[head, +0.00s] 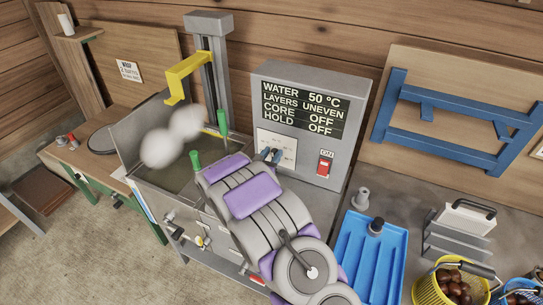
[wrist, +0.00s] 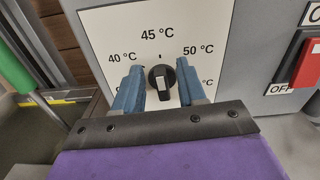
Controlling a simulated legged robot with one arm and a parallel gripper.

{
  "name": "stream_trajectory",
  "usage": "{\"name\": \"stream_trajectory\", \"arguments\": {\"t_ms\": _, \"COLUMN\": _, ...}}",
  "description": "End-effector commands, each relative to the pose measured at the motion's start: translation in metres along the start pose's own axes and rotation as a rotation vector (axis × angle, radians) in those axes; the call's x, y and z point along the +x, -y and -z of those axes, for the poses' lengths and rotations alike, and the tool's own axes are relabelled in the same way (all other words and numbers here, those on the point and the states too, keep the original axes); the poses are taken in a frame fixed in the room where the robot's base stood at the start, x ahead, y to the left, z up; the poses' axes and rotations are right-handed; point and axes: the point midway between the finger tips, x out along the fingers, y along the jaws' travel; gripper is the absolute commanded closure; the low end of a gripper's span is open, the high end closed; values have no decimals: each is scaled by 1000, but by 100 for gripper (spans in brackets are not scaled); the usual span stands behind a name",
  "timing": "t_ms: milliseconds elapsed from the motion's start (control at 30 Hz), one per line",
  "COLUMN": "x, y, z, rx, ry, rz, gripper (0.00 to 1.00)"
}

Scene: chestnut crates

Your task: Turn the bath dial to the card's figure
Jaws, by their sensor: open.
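The plate reads 40, 45 and 50 °C; lower marks are partly hidden. The bar stands nearly upright, though which end points is unclear. My gripper (wrist: 158,88) is open, its two blue fingers on either side of the knob; whether they touch it I cannot tell. In the head view my gripper (head: 271,155) is at the plate on the grey control box (head: 335,98). Its display (head: 303,109) reads WATER 50 °C. A white card (head: 130,70) on the back board is too small to read.
White steam partly covers the bath (head: 150,165) at left. A yellow bracket (head: 186,75) hangs above it. A blue tray (head: 368,255) and a yellow chestnut basket (head: 450,285) stand at right.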

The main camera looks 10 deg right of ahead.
Motion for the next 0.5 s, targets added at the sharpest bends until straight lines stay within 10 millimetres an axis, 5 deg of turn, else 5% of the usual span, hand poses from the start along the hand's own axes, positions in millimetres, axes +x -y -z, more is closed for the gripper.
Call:
{"name": "stream_trajectory", "arguments": {"t_ms": 167, "x": 0, "y": 0, "z": 0, "rx": 0, "ry": 0, "rz": 0, "gripper": 60}}
{"name": "stream_trajectory", "arguments": {"t_ms": 500, "x": 1, "y": 2, "z": 0, "rx": 2, "ry": -1, "rz": 0, "gripper": 92}}
